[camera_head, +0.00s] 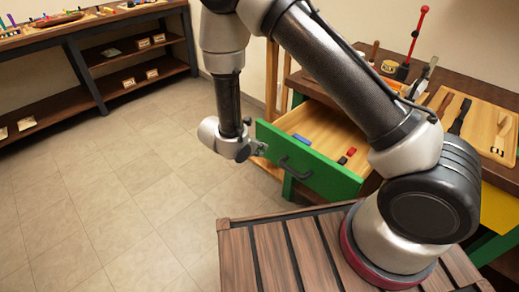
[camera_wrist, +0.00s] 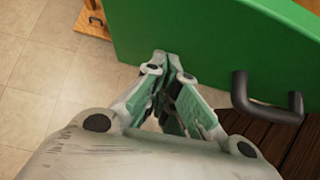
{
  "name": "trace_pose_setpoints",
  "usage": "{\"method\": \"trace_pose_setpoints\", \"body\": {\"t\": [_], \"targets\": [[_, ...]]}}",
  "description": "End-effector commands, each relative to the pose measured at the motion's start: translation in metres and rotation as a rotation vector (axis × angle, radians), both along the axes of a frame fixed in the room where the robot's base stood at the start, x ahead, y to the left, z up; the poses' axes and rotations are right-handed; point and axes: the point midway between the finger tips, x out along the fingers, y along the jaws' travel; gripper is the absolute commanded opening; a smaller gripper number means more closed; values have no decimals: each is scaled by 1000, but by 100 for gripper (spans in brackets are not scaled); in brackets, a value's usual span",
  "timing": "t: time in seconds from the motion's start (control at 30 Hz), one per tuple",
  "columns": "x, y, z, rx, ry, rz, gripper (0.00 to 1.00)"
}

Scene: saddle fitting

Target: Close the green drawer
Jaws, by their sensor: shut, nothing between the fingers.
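The green drawer (camera_head: 318,173) stands open in the head view, pulled out of the workbench, with a dark bar handle (camera_head: 294,168) on its front. Its green front (camera_wrist: 215,35) also fills the top of the wrist view, with the handle at the right. My gripper (camera_head: 262,147) is at the left end of the drawer front, left of the handle. In the wrist view my gripper (camera_wrist: 172,60) is shut and empty, its tips close to the green front. I cannot tell whether they touch it.
The drawer holds a blue item (camera_head: 301,140) and small red and black items (camera_head: 347,155). Tools and a wooden tray (camera_head: 470,120) lie on the workbench. A slatted wooden deck (camera_head: 290,250) is in front. Tiled floor (camera_head: 120,190) is clear at left, before a shelf unit (camera_head: 130,60).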

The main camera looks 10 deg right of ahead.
Motion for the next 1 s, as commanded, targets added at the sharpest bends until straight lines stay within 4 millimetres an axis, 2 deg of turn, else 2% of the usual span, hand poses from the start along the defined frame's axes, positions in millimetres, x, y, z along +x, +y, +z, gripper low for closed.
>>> {"method": "trace_pose_setpoints", "body": {"t": [0.27,0.47,0.67,1.0], "targets": [[0,0,0,0,0,0,0],[7,-11,0,-1,0,-4,0],[28,-40,0,-2,-1,-8,0],[82,-115,0,-1,-2,-8,0]]}}
